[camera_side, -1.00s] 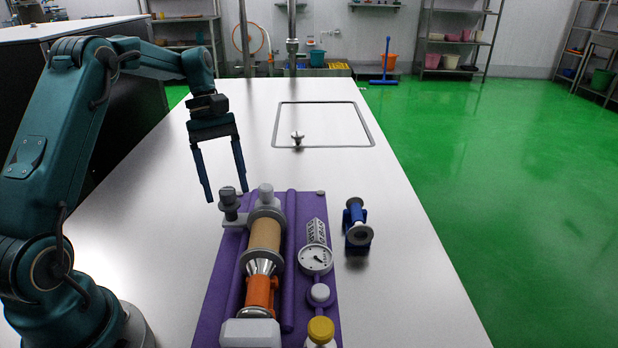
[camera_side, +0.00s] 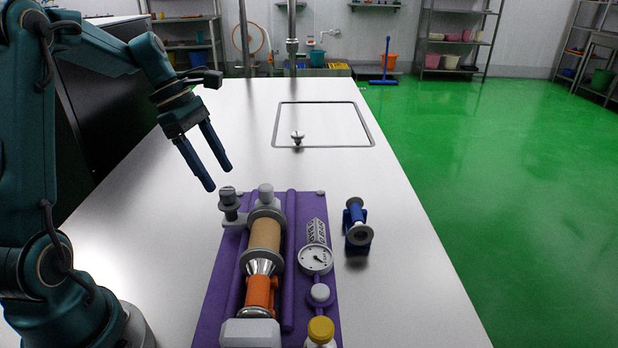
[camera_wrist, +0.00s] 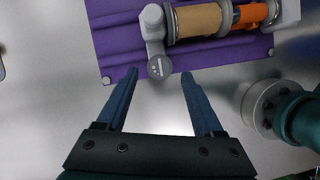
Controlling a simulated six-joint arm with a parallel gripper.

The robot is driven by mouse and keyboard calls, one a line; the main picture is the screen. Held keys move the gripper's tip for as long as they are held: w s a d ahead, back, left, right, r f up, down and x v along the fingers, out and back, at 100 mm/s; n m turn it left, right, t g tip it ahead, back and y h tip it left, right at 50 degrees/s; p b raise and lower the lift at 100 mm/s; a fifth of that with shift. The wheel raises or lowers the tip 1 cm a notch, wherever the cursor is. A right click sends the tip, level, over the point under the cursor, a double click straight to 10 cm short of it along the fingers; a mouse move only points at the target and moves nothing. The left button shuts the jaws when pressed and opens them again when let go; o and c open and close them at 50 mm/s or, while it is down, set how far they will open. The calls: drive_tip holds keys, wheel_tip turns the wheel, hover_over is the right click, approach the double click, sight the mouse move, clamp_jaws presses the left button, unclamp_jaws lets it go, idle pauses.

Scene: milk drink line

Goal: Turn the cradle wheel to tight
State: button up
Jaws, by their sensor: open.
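A small grey knob (camera_side: 229,198), which looks like the cradle wheel, stands at the far left corner of the purple base (camera_side: 211,300). It carries small pale marks on its top in the wrist view (camera_wrist: 159,66); I cannot read its setting. A grey arm joins it to the cradle holding a tan and orange cylinder (camera_side: 265,235). My gripper (camera_side: 220,178) is open and empty, tilted, a little above and beyond the knob. In the wrist view the knob shows between the fingertips (camera_wrist: 159,73), apart from both.
A blue fitting with a grey flange (camera_side: 357,225) stands on the table to the right. The white table (camera_side: 240,120) beyond is mostly clear, with a recessed panel (camera_side: 325,122).

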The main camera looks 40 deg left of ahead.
drive_tip(key=s+d+r+m+y, duration=0.1)
drive_tip(key=s+d+r+m, duration=0.1)
drive_tip(key=d+r+m, duration=0.45)
drive_tip(key=s+d+f+m+t+y, duration=0.2)
drive_tip(key=s+d+m, duration=0.6)
drive_tip(key=m, duration=0.6)
drive_tip(key=shift+s+d+t+y, duration=0.25)
drive_tip(key=shift+s+t, duration=0.25)
drive_tip(key=shift+s, duration=0.5)
drive_tip(key=shift+m, duration=0.25)
drive_tip(key=m, duration=0.1)
drive_tip(key=a+f+m, duration=0.1)
drive_tip(key=m, duration=0.1)
drive_tip(key=shift+s+f+y, duration=0.1)
drive_tip(key=shift+f+y, duration=0.05)
drive_tip(key=shift+y, duration=0.1)
